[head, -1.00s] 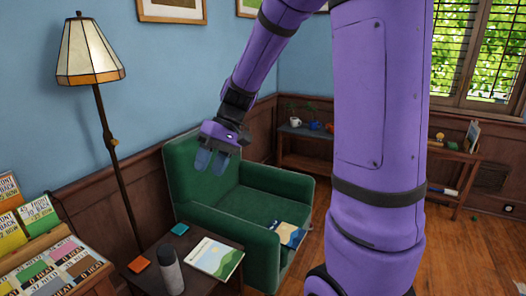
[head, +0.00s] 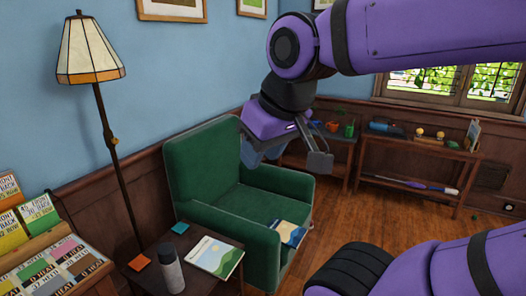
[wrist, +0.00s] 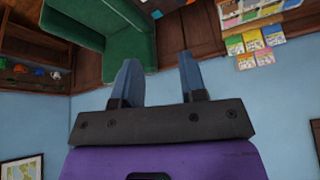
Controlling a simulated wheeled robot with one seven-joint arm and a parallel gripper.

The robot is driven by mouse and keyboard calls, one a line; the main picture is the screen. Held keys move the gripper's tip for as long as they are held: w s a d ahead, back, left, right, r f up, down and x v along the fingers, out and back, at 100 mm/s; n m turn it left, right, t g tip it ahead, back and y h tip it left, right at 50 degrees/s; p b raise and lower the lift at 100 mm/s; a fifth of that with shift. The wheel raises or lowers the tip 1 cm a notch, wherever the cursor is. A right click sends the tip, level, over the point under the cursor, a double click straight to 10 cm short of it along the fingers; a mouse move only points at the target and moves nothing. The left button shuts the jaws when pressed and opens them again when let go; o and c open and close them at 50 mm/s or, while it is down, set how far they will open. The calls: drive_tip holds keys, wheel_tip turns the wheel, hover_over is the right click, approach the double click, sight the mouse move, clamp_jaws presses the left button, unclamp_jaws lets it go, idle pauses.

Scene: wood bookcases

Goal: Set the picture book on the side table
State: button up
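My gripper (head: 262,156) is in the air in front of the green armchair's back in the head view. Its two blue fingers stand apart with nothing between them, and they also show in the wrist view (wrist: 158,65). A book with a blue and yellow picture cover (head: 288,233) lies at the front of the armchair seat, by the near arm. Another book with a pale landscape cover (head: 215,257) lies on the dark side table (head: 196,286). I cannot tell which one the task calls the picture book. No book shows clearly in the wrist view.
The green armchair (head: 205,165) stands behind the side table. A grey bottle (head: 170,270), an orange coaster (head: 139,262) and a teal coaster (head: 180,228) share the table. A floor lamp (head: 90,60) and book display (head: 50,265) stand left. Low shelves (head: 420,160) line the back.

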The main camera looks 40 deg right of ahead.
drive_tip(key=shift+s, duration=0.15)
clamp_jaws()
drive_tip(key=w+d+f+m+t+h, duration=0.15)
drive_tip(key=w+d, duration=0.25)
drive_tip(key=w, duration=0.5)
drive_tip(key=w+d+f+m+t, duration=0.15)
drive_tip(key=w+d, duration=0.25)
drive_tip(key=w, duration=0.5)
drive_tip(key=w+d+f+m+h, duration=0.15)
drive_tip(key=w+d, duration=0.25)
drive_tip(key=w, duration=0.5)
drive_tip(key=w+d+f+t+y, duration=0.1)
drive_tip(key=w+d+f, duration=0.55)
drive_tip(key=f, duration=0.35)
drive_tip(key=w+d+f+t+y, duration=0.1)
drive_tip(key=w+d+f+t, duration=0.1)
drive_tip(key=w+d+f, duration=0.5)
drive_tip(key=m+t+y, duration=0.6)
drive_tip(key=m+y, duration=0.1)
drive_tip(key=m, duration=0.3)
approach(237, 263)
drive_tip(key=shift+n, duration=0.25)
drive_tip(key=x, duration=0.7)
drive_tip(key=shift+w+a, duration=0.15)
drive_tip(key=shift+w, duration=0.05)
